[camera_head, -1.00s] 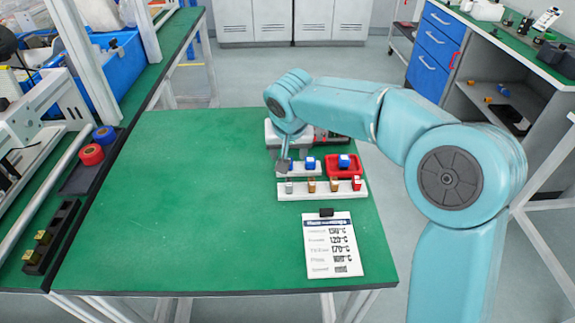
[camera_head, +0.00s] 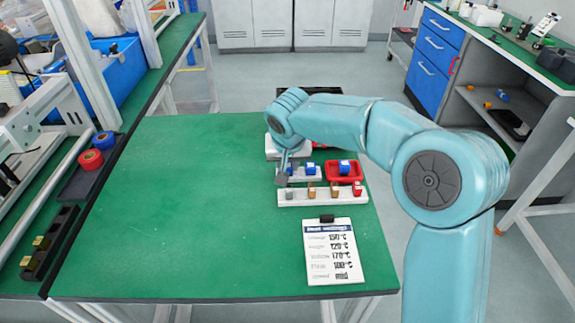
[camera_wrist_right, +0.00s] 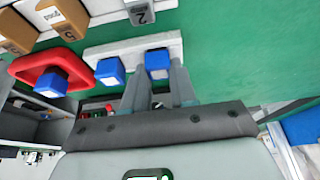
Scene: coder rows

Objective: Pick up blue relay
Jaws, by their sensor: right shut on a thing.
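My right gripper (camera_head: 283,178) reaches down at the left end of the rear white rack (camera_head: 314,179). In the wrist view its two fingers (camera_wrist_right: 158,78) are closed around a blue relay (camera_wrist_right: 157,63), which still stands at the rack's end. In the head view that relay is mostly hidden by the gripper. A second blue relay (camera_head: 311,168) stands beside it on the same rack, also seen in the wrist view (camera_wrist_right: 110,70). A third blue relay (camera_head: 345,167) sits in the red tray (camera_head: 357,177). My left gripper is out of view.
A front white rack (camera_head: 322,199) holds a grey block and several brown or red ones. A printed settings card (camera_head: 334,250) lies in front of it. The left of the green table (camera_head: 180,220) is clear. Red and blue rolls (camera_head: 91,159) sit at the left edge.

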